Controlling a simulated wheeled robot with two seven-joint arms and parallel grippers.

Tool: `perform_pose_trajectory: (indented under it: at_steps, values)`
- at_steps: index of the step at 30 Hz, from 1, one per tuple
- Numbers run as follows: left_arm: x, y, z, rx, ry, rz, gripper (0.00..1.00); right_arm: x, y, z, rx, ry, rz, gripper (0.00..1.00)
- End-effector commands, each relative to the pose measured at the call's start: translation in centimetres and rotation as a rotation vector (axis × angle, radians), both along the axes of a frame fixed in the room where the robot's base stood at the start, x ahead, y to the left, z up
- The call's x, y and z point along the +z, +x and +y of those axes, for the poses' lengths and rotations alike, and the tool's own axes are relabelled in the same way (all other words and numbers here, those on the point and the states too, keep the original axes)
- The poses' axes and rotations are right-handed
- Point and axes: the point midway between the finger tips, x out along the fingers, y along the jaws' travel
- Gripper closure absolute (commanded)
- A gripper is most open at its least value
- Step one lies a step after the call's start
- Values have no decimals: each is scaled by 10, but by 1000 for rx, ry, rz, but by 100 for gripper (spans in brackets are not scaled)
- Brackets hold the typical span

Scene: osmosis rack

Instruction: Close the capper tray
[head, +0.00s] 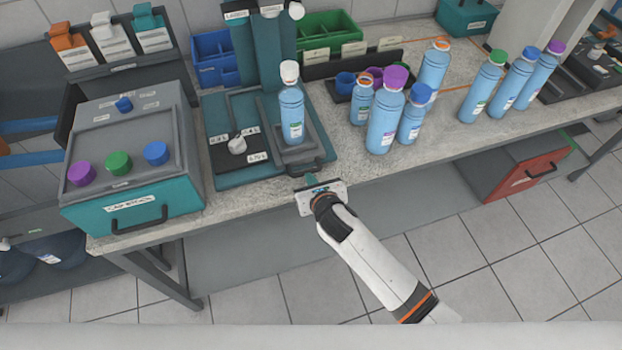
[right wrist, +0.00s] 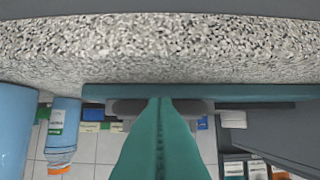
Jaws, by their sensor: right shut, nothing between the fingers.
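The capper (head: 232,172) is a teal machine on the counter with a teal column and base. Its dark grey tray (head: 314,147) lies on the right part of the base and carries an upright blue bottle (head: 291,115) with a white cap. A dark handle (head: 305,168) is on the tray's front edge. My right gripper (head: 311,178) is just in front of this handle. In the right wrist view its teal fingers (right wrist: 159,100) are together and empty, with the grey handle (right wrist: 128,107) right beyond the tips; I cannot tell whether they touch. My left gripper is out of view.
A cap stock box (head: 130,191) stands left of the capper. Several blue bottles (head: 384,125) with coloured caps stand to the right. Blue (head: 213,58) and green bins (head: 330,32) are behind.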

Motion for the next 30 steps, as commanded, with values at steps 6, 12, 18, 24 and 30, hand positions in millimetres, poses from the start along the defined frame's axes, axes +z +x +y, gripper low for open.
perform_pose_trajectory:
  at_steps: [6,12,18,24,30]
  values:
    - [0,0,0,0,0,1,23,0,1,0,-1,0,0,100]
    - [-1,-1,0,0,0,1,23,1,12,3,-1,-1,-2,100]
    - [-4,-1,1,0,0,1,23,1,38,12,0,-2,-4,100]
    - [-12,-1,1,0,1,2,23,0,73,23,0,-2,-4,100]
    - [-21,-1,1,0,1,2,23,-1,104,33,-2,-2,-3,100]
